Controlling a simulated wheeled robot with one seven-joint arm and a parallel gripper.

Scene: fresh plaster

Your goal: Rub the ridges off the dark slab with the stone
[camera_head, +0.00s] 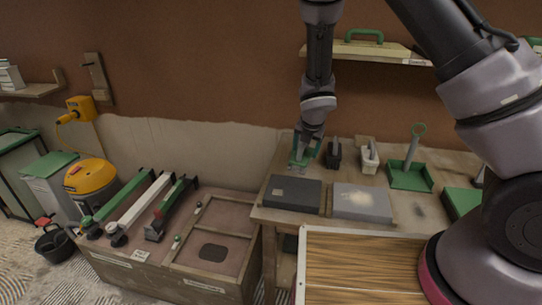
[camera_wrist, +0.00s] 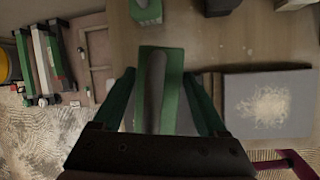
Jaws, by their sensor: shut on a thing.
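The dark slab (camera_head: 293,194) lies flat at the front left of the bench, left of a light grey slab (camera_head: 350,207). Ridges on it cannot be made out at this size. My gripper (camera_head: 301,163) is above the bench, behind the dark slab and apart from it. In the wrist view my gripper (camera_wrist: 160,105) is shut on a green-backed tool with a dark grey bar (camera_wrist: 155,85). I cannot tell for sure whether this is the stone. In the wrist view the dark slab is mostly hidden by my gripper.
The light grey slab has a pale rough patch, also clear in the wrist view (camera_wrist: 300,85). Behind stand a black holder (camera_head: 334,157), a white holder (camera_head: 370,163) and a green tray (camera_head: 400,180). A green block (camera_wrist: 146,12) stands beyond the held tool. A shelf (camera_head: 360,50) hangs above.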

